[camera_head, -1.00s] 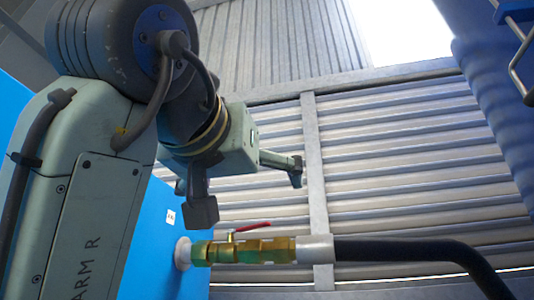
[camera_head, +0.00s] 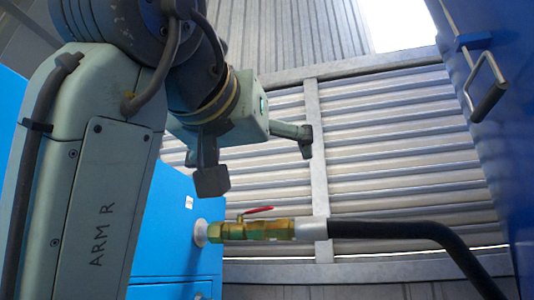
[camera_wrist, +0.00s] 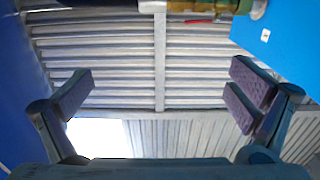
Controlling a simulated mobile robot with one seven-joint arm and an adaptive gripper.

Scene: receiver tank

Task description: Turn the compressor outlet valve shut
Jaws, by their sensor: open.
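The compressor outlet valve (camera_head: 254,230) is a brass body on a short fitting at the blue cabinet's side. Its red lever (camera_head: 259,210) lies above the body, roughly along the pipe and tilted slightly up to the right. My gripper (camera_head: 258,160) is open and empty, above the valve and apart from it in the head view. In the wrist view, my gripper (camera_wrist: 164,88) shows its two fingers wide apart with nothing between them. The red lever (camera_wrist: 200,20) and part of the brass valve (camera_wrist: 190,5) show at the top edge there, cut off by the frame.
A black hose (camera_head: 400,230) runs right from the valve's pale collar (camera_head: 311,229) and bends down. The blue cabinet (camera_head: 165,225) stands left. A dark blue surface with a metal handle (camera_head: 490,95) is at the right. A corrugated wall (camera_head: 400,150) is behind.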

